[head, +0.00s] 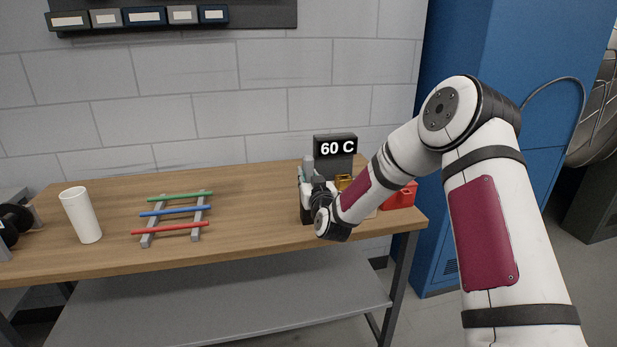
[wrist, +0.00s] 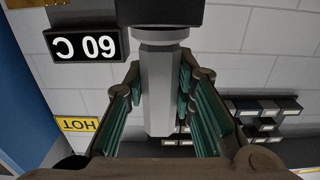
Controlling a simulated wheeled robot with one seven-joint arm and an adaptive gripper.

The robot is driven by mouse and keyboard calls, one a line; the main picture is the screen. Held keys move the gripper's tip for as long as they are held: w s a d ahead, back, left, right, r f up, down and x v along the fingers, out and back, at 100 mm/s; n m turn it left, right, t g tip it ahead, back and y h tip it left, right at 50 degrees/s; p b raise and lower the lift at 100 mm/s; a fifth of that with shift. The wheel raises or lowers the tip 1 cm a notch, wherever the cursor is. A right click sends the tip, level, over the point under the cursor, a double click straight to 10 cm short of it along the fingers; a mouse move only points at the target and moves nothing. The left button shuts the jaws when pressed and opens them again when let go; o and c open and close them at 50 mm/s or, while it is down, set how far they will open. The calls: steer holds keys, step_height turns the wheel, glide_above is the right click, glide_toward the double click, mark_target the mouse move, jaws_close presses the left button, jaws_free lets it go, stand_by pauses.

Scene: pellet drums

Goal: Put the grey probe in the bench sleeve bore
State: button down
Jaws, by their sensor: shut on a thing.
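The grey probe (wrist: 157,95) is a faceted grey rod. It stands between the two teal-padded fingers of my gripper (wrist: 160,108) in the wrist view, where the scene appears upside down. My gripper is shut on it. A dark block (wrist: 160,12) with a pale collar is at the probe's lower end; I cannot tell whether the probe sits in a bore there or only meets it. In the head view the probe's grey top (head: 308,164) rises upright above my gripper (head: 306,183) at the bench's right part. My wrist hides the sleeve there.
Red items (head: 401,196) lie to the right. A rack with coloured rods (head: 173,211) and a white cup (head: 82,215) stand left. The bench (head: 250,200) is clear between.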

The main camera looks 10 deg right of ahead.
steer(key=shift+f, duration=0.1)
steer(key=c, duration=1.3)
jaws_free()
steer(key=shift+c, duration=0.2)
steer(key=shift+f, duration=0.1)
steer(key=s+r+g, duration=0.3)
steer(key=s+g, duration=0.1)
steer(key=s, duration=1.3)
steer(key=s+r+g, duration=0.4)
steer(key=s+g, duration=0.1)
steer(key=s, duration=1.3)
steer(key=s+r+g, duration=0.4)
steer(key=s, duration=1.4)
steer(key=shift+d+g, duration=0.15)
steer(key=shift+g, duration=0.15)
steer(key=shift+w, duration=0.1)
